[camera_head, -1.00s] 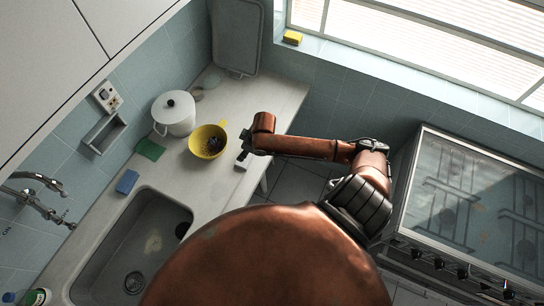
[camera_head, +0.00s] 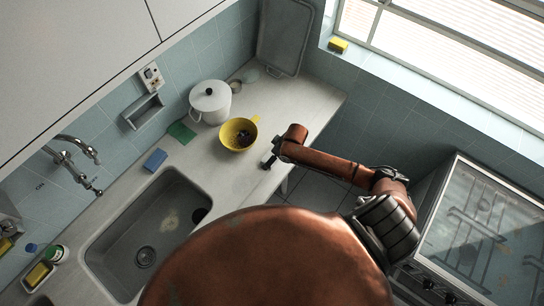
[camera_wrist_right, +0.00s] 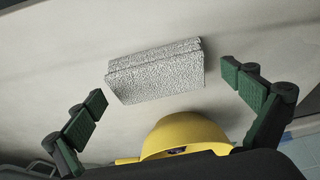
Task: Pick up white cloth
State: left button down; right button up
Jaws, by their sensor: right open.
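The white cloth (camera_wrist_right: 155,72) shows in the right wrist view as a folded, pale grey-white block with a rough texture, lying on the light counter. My right gripper (camera_wrist_right: 164,88) is open, with one green-padded finger on each side of the cloth and gaps between. In the head view my right gripper (camera_head: 269,161) is small and dark, at the counter's edge, just right of the yellow bowl. The cloth cannot be made out clearly there, as the gripper covers that spot. My left gripper is not in view.
The yellow bowl (camera_head: 238,134) stands close to my right gripper and also shows in the wrist view (camera_wrist_right: 185,132). A white lidded pot (camera_head: 211,103), green cloth (camera_head: 182,132) and blue sponge (camera_head: 155,159) lie further left. The sink (camera_head: 150,232) is at lower left; the oven (camera_head: 480,230) at right.

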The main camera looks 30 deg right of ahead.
aim_at(269, 154)
jog(key=c, duration=1.2)
jog(key=shift+r, duration=0.15)
jog(key=shift+c, duration=0.2)
jog(key=shift+r, duration=0.2)
notch_tip(269, 154, up, 3)
jog(key=shift+f+b, duration=0.2)
jog(key=shift+b, duration=0.1)
jog(key=s+r, duration=0.9)
jog(key=s, duration=0.5)
jog(key=shift+r, duration=0.4)
jog(key=shift+d, duration=0.1)
jog(key=o, duration=0.6)
jog(key=shift+w, duration=0.1)
jog(key=c, duration=0.5)
